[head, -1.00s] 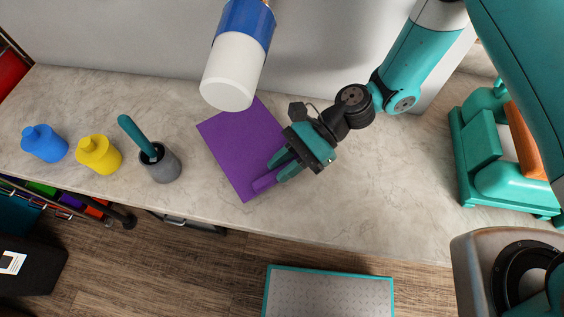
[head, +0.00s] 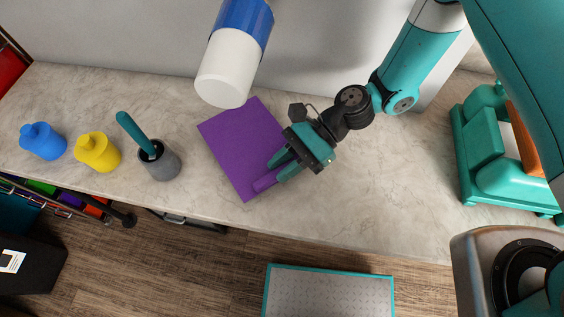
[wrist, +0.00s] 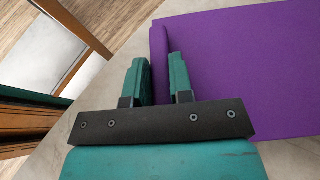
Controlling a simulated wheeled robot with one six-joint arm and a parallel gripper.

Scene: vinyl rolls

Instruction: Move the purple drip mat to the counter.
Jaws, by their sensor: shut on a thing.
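The purple drip mat (head: 237,140) lies on the light stone counter (head: 350,205), flat as far as the head view shows. My gripper (head: 273,171) is over the mat's lower right part, shut on a raised purple strip along its edge. In the wrist view my gripper (wrist: 160,72) has its two fingers on either side of this strip. The mat (wrist: 250,70) spreads to the right of the fingers there. The part of the mat beneath the fingers is hidden.
A white bottle with a blue band (head: 228,75) hangs above the mat's back edge. A grey cup with a teal-handled tool (head: 160,165), a yellow bottle (head: 98,155) and a blue bottle (head: 43,143) stand left. A teal machine (head: 500,165) stands right. The counter between is clear.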

